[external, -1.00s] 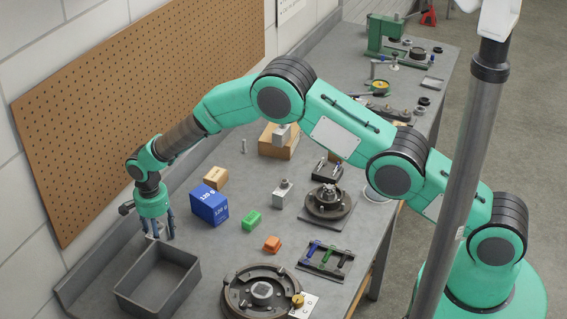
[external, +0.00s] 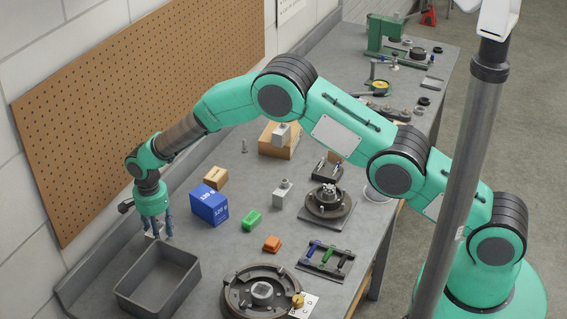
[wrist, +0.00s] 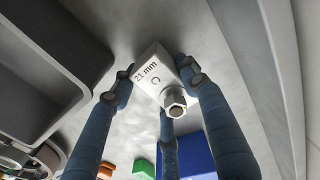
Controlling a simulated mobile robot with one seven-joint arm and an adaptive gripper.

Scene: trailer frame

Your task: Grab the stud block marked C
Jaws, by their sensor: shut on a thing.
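The stud block marked C (wrist: 152,72) is pale grey, with "21 mm" and "C" on its face and a hex nut on a stud. My gripper (wrist: 160,88) has its blue fingers closed around this block in the wrist view. In the external view my gripper (external: 155,229) is at the far left, just behind the grey bin, with a small pale part of the block (external: 151,236) between its fingers. Two similar stud blocks stand elsewhere: one on the bench (external: 283,193) and one on a cardboard box (external: 281,134). Their marks are unreadable here.
An open grey bin (external: 191,277) stands in front of my gripper. A blue box (external: 209,205) and small carton (external: 216,178) are to its right, with green (external: 251,222) and orange (external: 272,244) blocks beyond. The pegboard wall (external: 140,110) rises behind.

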